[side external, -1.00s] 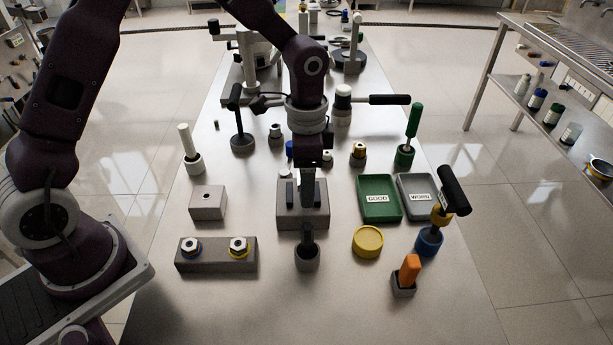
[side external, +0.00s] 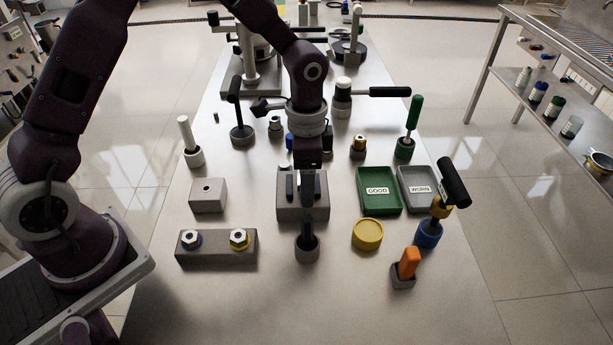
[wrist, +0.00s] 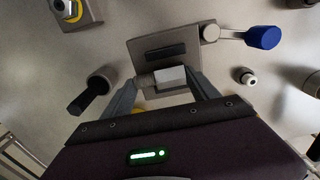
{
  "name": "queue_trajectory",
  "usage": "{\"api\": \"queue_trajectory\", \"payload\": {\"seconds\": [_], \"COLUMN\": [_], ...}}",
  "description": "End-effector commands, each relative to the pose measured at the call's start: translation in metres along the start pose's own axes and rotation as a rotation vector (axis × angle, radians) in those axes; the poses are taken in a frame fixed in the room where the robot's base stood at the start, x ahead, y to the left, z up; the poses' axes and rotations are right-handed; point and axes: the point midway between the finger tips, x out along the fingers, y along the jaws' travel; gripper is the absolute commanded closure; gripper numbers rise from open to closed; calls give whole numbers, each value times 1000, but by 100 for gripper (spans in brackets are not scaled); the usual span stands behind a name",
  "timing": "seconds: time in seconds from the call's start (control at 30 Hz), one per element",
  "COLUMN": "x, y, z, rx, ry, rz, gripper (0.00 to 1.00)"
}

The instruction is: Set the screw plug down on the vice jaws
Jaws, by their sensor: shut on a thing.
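My gripper (side external: 308,196) points down over the front part of the grey vice (side external: 287,211) in the side view. In the wrist view its two fingers are closed on a light grey block-like piece, which I take as the screw plug (wrist: 171,77). A ribbed grey round part shows at its left side. The vice (wrist: 143,44) lies just beyond the plug, with a dark slot between its jaws (wrist: 166,50) and a blue-ended handle (wrist: 262,38) at right. My fingers hide the plug in the side view. I cannot tell whether it touches the vice.
A dark-handled tool stands in a round holder (side external: 307,251) in front of the vice. A two-nut block (side external: 216,258) is at left, a yellow round dish (side external: 367,234) at right. A green GOOD tray (side external: 379,207) and grey WORN tray (side external: 424,207) are beyond. Front table space is clear.

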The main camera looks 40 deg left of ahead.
Motion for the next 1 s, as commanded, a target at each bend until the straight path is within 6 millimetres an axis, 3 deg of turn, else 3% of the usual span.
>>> {"api": "queue_trajectory", "payload": {"seconds": [0.3,0.33,0.43,0.77,1.0], "x": [5,5,5,2,-45], "y": [0,0,0,0,-1], "z": [0,0,0,0,0], "rx": [0,0,0,0,-1], "ry": [0,0,0,1,4], "rz": [0,0,0,-1,-3], "gripper": [77,28,8,6,6]}}
